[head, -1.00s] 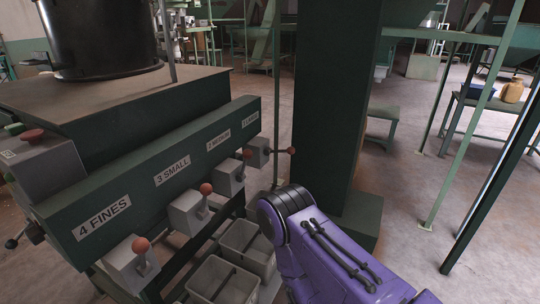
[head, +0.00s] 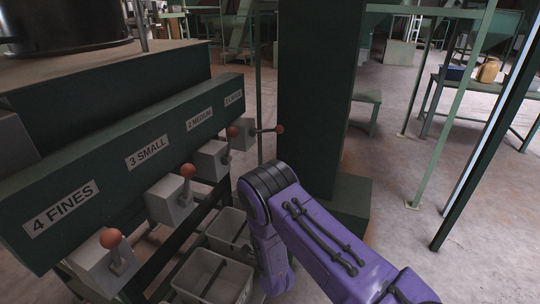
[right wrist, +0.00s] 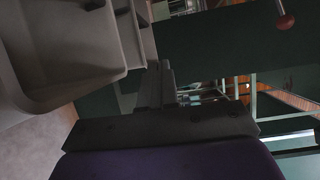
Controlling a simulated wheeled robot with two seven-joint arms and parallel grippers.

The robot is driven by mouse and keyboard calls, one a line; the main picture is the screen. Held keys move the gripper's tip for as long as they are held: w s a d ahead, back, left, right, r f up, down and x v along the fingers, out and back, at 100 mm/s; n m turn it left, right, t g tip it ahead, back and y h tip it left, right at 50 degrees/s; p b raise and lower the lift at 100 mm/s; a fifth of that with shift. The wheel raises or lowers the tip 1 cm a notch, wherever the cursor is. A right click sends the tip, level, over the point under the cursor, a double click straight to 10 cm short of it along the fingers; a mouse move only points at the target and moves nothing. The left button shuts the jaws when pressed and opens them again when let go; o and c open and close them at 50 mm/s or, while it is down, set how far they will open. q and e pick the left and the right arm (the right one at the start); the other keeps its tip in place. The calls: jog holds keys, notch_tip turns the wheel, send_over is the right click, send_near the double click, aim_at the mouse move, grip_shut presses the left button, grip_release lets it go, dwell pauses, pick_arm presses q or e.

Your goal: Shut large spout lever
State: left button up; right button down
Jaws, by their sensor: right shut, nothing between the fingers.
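The large spout (head: 243,133) is a grey box under the "1 LARGE" label (head: 234,98), at the far end of the green panel. Its lever (head: 265,130) points out sideways to the right and ends in a red-brown knob (head: 279,129). My right gripper (right wrist: 163,82) is shut and empty in the right wrist view, apart from any lever. A red-brown knob on a thin rod (right wrist: 285,21) shows there at the upper right; which lever it belongs to is unclear. In the head view my purple right arm hides its gripper. My left gripper is not in view.
The medium (head: 212,160), small (head: 171,200) and fines (head: 105,262) spouts line the panel, their knobs up. Grey bins (head: 213,278) stand below them; a bin (right wrist: 75,95) is close in the wrist view. A dark green column (head: 314,90) stands behind my right arm.

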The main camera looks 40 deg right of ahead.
aim_at(268, 131)
pick_arm(q)
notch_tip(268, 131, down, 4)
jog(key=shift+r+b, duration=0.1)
jog(key=shift+b, duration=1.1)
pick_arm(e)
jog(key=w+d+r+m+h, duration=0.2)
jog(key=w+r+m+h, duration=0.1)
jog(key=r+m, duration=0.3)
jog(key=w+d+r+m+t+h, duration=0.1)
jog(key=w+r+m+h, duration=0.3)
jog(key=m, duration=0.6)
notch_tip(268, 131, up, 2)
jog(key=shift+d+r+h, duration=0.25)
jog(key=shift+d+h, duration=0.3)
jog(key=shift+h, duration=0.15)
jog(key=shift+w, duration=0.1)
pick_arm(q)
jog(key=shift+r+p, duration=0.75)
jog(key=shift+p, duration=0.05)
pick_arm(e)
jog(key=a+r+x, duration=0.1)
jog(key=r+x, duration=0.1)
jog(key=x, duration=1)
jog(key=shift+w+a+r, duration=0.15)
jog(key=shift+r, duration=0.2)
